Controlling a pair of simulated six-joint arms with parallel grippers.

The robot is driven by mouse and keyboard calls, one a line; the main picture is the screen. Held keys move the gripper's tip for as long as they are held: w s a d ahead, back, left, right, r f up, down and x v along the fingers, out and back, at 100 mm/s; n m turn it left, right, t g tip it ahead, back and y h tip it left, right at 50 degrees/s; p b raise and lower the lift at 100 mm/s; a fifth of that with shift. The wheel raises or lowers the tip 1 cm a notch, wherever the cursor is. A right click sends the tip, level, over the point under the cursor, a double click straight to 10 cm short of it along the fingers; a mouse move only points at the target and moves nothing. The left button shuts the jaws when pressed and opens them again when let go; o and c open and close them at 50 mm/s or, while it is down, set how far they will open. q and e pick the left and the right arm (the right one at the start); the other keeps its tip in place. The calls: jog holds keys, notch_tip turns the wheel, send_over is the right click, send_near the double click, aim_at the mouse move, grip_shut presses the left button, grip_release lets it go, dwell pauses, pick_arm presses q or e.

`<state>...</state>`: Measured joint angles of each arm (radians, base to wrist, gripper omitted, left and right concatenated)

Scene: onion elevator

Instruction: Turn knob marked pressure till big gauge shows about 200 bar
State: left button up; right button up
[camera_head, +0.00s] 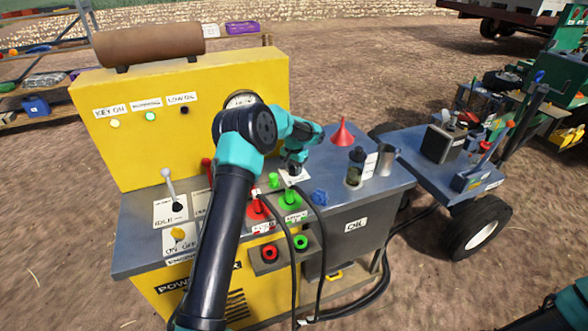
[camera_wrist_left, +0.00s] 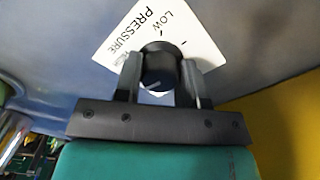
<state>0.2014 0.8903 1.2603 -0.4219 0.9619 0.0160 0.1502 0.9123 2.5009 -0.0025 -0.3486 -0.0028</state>
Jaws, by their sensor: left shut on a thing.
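The pressure knob (camera_wrist_left: 160,68) is black and round with a light pointer line. It stands on a white card (camera_wrist_left: 130,32) lettered PRESSURE and LOW. My left gripper (camera_wrist_left: 158,80) has its two fingers on either side of the knob and is shut on it. In the head view my left gripper (camera_head: 294,166) reaches down over the console top beside the card, and the knob is hidden there. The big gauge (camera_head: 241,99) is on the yellow panel; my arm covers its lower part, so its needle cannot be read.
Green (camera_head: 290,200) and red (camera_head: 257,207) hose couplings stand just in front of the gripper. Levers stand at the left.

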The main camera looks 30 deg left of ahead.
aim_at(294, 167)
dwell(0.3)
pick_arm(q)
jog(key=o, duration=0.9)
jog(key=shift+o, duration=0.2)
jog(key=shift+r, duration=0.1)
notch_tip(294, 167, up, 17)
jog(key=shift+r, duration=0.15)
